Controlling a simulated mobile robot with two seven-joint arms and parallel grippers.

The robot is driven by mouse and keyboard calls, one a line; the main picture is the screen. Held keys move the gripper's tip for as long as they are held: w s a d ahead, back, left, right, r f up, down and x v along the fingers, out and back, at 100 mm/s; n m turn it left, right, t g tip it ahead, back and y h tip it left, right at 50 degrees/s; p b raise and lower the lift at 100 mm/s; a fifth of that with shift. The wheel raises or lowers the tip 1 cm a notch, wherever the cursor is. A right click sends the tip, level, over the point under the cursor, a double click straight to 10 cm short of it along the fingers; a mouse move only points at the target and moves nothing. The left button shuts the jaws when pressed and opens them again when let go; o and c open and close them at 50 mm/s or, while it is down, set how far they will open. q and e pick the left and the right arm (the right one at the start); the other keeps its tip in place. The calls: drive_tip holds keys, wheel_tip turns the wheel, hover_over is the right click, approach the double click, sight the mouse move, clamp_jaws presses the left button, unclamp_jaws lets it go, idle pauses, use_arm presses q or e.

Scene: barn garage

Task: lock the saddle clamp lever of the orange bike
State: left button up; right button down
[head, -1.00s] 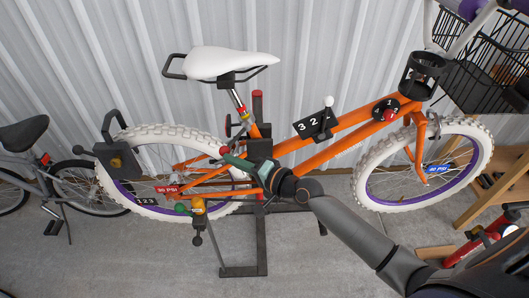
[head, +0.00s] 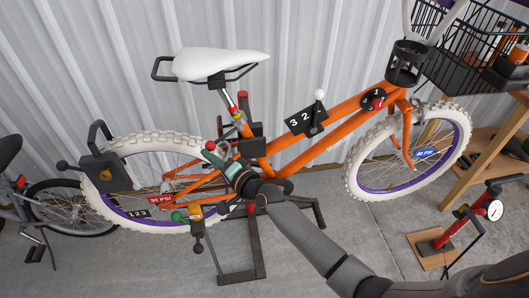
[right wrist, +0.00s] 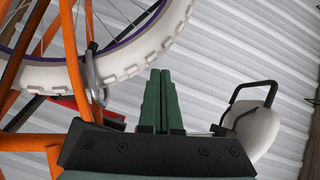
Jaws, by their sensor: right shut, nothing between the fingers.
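The orange bike (head: 300,145) is held upright on a dark stand, with its white saddle (head: 220,65) at upper left. The seat post runs down to a yellow collar (head: 239,117) at the frame. A small dark lever-like part shows just left of the collar; I cannot tell its exact position or whether it is locked. My right gripper (head: 209,154) is low and left of the collar, beside a red ball knob (head: 211,146). In the right wrist view its green fingers (right wrist: 160,100) are together and empty, with the saddle (right wrist: 257,130) to the right. My left gripper is not in view.
The stand (head: 240,277) stands on the concrete floor below. The white rear tyre (head: 150,133) and a black clamp box (head: 106,172) are at left. A red pump (head: 455,233) and wooden bench (head: 490,150) are at right. A corrugated wall is close behind.

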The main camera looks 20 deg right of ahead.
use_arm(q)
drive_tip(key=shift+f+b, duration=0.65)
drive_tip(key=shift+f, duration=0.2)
use_arm(e)
drive_tip(key=shift+x, duration=1.3)
drive_tip(key=shift+d+f, duration=0.2)
